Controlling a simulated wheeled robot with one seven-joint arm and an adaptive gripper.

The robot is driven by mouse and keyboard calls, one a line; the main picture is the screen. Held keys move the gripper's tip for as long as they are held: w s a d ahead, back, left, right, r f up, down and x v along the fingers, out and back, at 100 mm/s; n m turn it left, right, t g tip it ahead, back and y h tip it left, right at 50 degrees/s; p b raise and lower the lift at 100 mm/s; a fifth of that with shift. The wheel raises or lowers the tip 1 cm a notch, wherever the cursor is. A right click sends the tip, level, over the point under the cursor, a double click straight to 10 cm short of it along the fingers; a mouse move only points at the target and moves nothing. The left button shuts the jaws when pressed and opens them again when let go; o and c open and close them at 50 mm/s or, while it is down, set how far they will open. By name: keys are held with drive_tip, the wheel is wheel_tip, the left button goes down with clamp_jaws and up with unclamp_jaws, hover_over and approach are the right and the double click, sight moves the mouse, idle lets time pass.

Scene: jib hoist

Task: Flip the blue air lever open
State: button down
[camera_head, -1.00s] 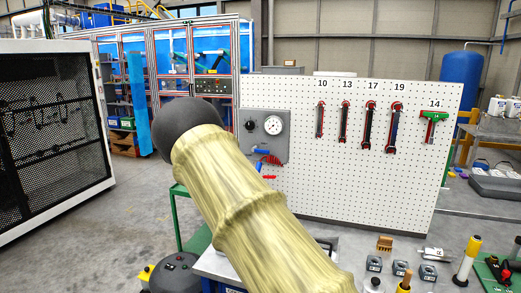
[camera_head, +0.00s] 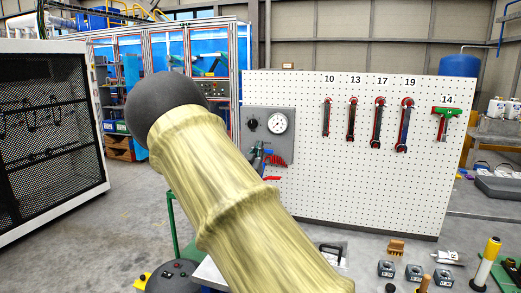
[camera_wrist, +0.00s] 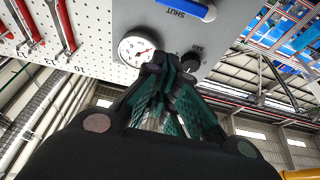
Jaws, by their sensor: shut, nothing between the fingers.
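The blue air lever (camera_wrist: 190,8) is at the top edge of the wrist view, partly cut off, next to the word SHUT on the grey panel (camera_wrist: 215,40). My gripper (camera_wrist: 168,64) is shut and empty, its fingertips in front of the panel between the gauge and the black knob. In the head view the fingers (camera_head: 258,157) show as a dark shape at the panel's lower part, beside a small blue bit of the lever (camera_head: 267,152). Most of the lever is hidden there. I cannot tell whether the fingers touch it.
The panel carries a round gauge (camera_head: 277,123) and a black knob (camera_head: 252,124). A red coiled hose (camera_head: 275,160) and a red lever (camera_head: 271,178) are below. Wrenches hang on the white pegboard (camera_head: 330,190) to the right. A black mesh cage (camera_head: 45,130) stands at left.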

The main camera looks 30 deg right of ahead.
drive_tip(key=p+x, duration=0.4)
drive_tip(key=x, duration=0.4)
drive_tip(key=shift+w+d+f+p, duration=0.2)
drive_tip(key=shift+f+p, duration=0.25)
drive_tip(key=shift+f, duration=0.45)
drive_tip(key=shift+w+d+f+p, duration=0.15)
drive_tip(key=shift+f+p, duration=0.25)
drive_tip(key=shift+f, duration=0.5)
drive_tip(key=shift+s+f+b, duration=0.1)
drive_tip(key=shift+f+b, duration=0.05)
drive_tip(key=shift+b, duration=0.25)
